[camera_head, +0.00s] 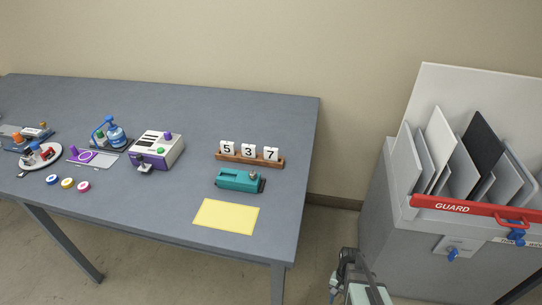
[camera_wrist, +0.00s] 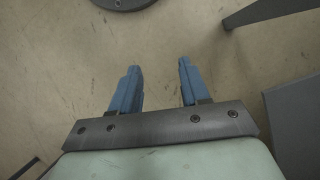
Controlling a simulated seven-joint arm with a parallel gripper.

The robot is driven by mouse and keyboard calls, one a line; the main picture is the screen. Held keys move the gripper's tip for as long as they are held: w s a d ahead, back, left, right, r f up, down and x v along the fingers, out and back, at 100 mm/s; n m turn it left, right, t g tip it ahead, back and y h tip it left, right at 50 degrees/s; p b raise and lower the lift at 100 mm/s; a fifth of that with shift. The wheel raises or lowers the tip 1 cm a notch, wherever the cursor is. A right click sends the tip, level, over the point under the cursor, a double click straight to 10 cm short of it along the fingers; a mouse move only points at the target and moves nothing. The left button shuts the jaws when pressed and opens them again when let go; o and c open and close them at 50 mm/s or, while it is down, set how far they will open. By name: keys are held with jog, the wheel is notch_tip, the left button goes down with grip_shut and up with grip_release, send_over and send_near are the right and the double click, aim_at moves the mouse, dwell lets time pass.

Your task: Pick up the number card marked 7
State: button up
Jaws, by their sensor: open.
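The number card marked 7 (camera_head: 271,154) stands upright at the right end of a brown wooden rack (camera_head: 250,160) on the grey table. The card marked 3 (camera_head: 249,151) and the card marked 5 (camera_head: 227,148) stand to its left in the same rack. My gripper is at the bottom of the head view, right of the table and well away from the cards. In the wrist view my gripper (camera_wrist: 157,88) has two blue fingers apart with nothing between them, over bare floor. No card shows in the wrist view.
A teal device (camera_head: 238,180) and a yellow sheet (camera_head: 226,216) lie in front of the rack on the table (camera_head: 200,105). A white machine (camera_head: 157,150) stands to the left. A grey bin of panels with a red GUARD bar (camera_head: 460,206) stands at the right.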

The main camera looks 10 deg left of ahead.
jog(key=w+a+r+m+t, duration=0.15)
jog(key=w+r, duration=0.45)
jog(key=w, duration=0.7)
jog(key=w+a+r+m+t+y, duration=0.1)
jog(key=w+a+r+m+t, duration=0.3)
jog(key=w+r, duration=1.05)
jog(key=w+a+r+m, duration=0.2)
jog(key=w+a+r, duration=0.4)
jog(key=w+r, duration=0.85)
notch_tip(320, 180, up, 22)
jog(key=m+g+h, duration=0.1)
jog(key=m, duration=0.6)
send_over(271, 148)
jog(key=f, duration=0.7)
jog(key=shift+s+a+f, duration=0.15)
jog(key=shift+s+f, duration=0.1)
jog(key=shift+w+f, duration=0.15)
jog(key=shift+f, duration=3)
